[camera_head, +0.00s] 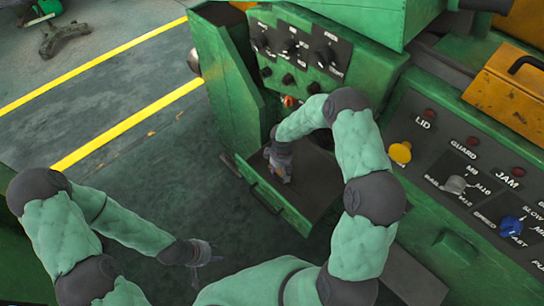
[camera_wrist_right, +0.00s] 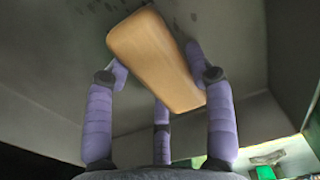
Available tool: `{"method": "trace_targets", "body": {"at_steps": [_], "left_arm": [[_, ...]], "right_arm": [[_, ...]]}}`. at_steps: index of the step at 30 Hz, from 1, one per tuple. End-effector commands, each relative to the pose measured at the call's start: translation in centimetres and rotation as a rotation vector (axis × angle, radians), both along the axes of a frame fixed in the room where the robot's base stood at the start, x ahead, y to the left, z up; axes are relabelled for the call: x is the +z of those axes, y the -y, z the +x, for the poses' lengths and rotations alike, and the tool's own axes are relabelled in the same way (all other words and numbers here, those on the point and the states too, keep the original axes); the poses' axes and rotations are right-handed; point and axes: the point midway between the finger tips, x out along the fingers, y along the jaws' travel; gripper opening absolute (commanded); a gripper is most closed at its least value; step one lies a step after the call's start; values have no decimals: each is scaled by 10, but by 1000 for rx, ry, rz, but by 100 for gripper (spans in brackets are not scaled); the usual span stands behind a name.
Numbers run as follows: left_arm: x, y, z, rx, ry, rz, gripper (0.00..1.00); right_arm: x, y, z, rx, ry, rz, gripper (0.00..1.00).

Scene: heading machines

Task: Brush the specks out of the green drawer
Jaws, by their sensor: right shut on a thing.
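The green drawer (camera_head: 298,222) is pulled open below the machine's upright panel, with a dark grey floor. My right gripper (camera_head: 283,174) is inside the drawer, over its floor. In the right wrist view, its purple-padded fingers are shut on a tan wooden block (camera_wrist_right: 155,60), which looks like the back of the brush; no bristles show. Small dark specks (camera_wrist_right: 193,15) lie on the grey floor beyond the block. In the head view the arm and hand hide the brush and part of the drawer. My left gripper (camera_head: 205,254) hangs empty over the floor; its finger opening is unclear.
A control panel with a yellow knob (camera_head: 400,153) and a blue knob (camera_head: 511,226) stands right of the drawer. A panel of dark knobs (camera_head: 300,47) rises behind it. Open floor with yellow lines (camera_head: 127,126) lies to the left.

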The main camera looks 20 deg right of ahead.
Motion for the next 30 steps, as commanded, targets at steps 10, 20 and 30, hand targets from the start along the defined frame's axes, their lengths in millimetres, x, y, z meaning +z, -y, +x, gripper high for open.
{"method": "trace_targets", "body": {"at_steps": [10, 20, 30], "left_arm": [[14, 0, 0, 0, 0, 0, 40], [33, 0, 0, 0, 0, 0, 40], [46, 0, 0, 0, 0, 0, 40]], "right_arm": [[29, -4, 5, -1, 0, 0, 28], [59, -8, 8, -2, 1, 0, 28], [81, -10, 10, -3, 0, 0, 28]]}}
